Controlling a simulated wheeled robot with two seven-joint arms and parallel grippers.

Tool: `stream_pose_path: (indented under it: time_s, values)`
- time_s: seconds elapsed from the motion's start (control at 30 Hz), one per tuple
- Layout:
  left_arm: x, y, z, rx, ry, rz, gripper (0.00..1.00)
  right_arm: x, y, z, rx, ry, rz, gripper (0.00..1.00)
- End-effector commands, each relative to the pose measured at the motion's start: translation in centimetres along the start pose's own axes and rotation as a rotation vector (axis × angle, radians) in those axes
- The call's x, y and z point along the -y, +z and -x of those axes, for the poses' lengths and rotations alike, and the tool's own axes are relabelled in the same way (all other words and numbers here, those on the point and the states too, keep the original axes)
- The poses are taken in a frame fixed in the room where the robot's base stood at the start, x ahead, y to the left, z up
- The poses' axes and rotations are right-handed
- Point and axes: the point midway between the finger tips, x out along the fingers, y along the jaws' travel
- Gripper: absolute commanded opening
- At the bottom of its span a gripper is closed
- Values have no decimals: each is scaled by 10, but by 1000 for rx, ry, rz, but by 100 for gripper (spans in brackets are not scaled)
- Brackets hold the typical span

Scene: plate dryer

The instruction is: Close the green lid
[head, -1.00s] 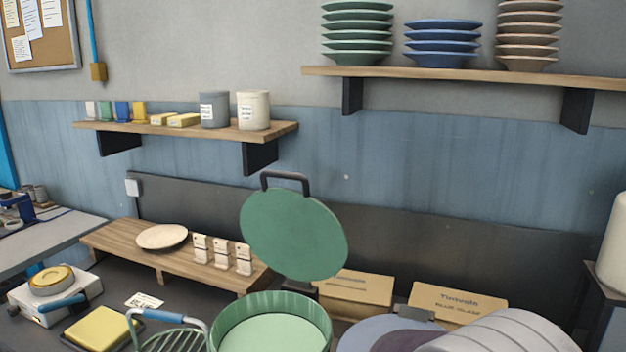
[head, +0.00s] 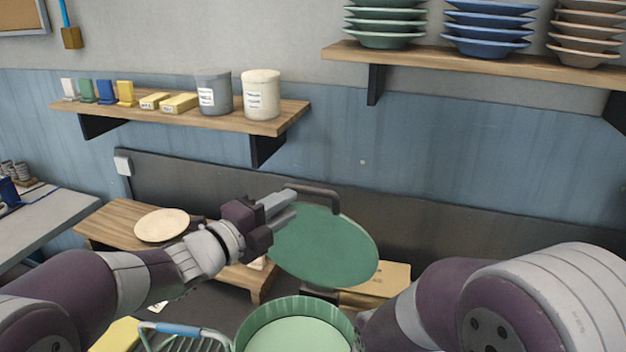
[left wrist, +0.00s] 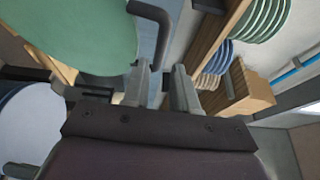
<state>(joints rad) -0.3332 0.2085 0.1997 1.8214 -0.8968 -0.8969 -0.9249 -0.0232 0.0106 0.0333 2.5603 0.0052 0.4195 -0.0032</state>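The green lid (head: 325,248) stands open, tilted up behind the round green container (head: 297,325). Its dark handle (head: 312,193) is at the top edge. My left gripper (head: 288,205) is at the lid's upper left edge, close to the handle. In the left wrist view the lid (left wrist: 70,35) and the handle (left wrist: 153,18) show just left of the fingers. The two fingers of the left gripper (left wrist: 164,78) are apart with nothing between them; I cannot tell if one touches the handle. My right arm shows at the lower right, but its gripper is out of view.
A low wooden shelf with a cream plate (head: 162,225) is behind my left arm. A cardboard box (head: 375,285) is behind the lid. A wire basket with a blue handle (head: 185,332) is left of the container. Wall shelves with plates (head: 488,28) and canisters (head: 262,95) are above.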

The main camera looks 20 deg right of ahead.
Motion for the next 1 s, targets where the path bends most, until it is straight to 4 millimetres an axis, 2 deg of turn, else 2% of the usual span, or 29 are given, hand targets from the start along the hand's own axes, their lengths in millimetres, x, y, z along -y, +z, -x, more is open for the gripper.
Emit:
stream_pose_path:
  time_s: [0.03, 0.1, 0.33, 0.5, 0.77, 0.8, 0.87, 0.9, 1.0]
  values:
    - [5, 0, -11, -2, 2, 3, 27, 0, -1, 10, 0, 0, 0, 43]
    - [4, 0, -26, -1, 2, 3, 27, 0, -2, 17, 0, 0, 0, 43]
    - [3, 0, -62, 1, 1, 4, 27, 0, -4, 32, 0, 0, 0, 43]
    - [0, 1, -73, 2, 2, 4, 27, 0, -4, 36, 0, 0, 0, 43]
    - [-1, 1, -74, 3, 1, 4, 27, 0, -4, 35, 0, 0, 0, 43]
    - [0, 1, -74, 3, 1, 4, 24, 0, -4, 35, 0, 0, 0, 43]
    - [0, 1, -74, 3, 1, 4, 4, 0, -4, 35, 0, 0, 0, 43]
    - [0, 1, -74, 3, 1, 4, 0, 0, -4, 35, 0, 0, 0, 43]
    - [-1, 1, -74, 3, 1, 5, 0, 0, -4, 35, 0, 0, 0, 43]
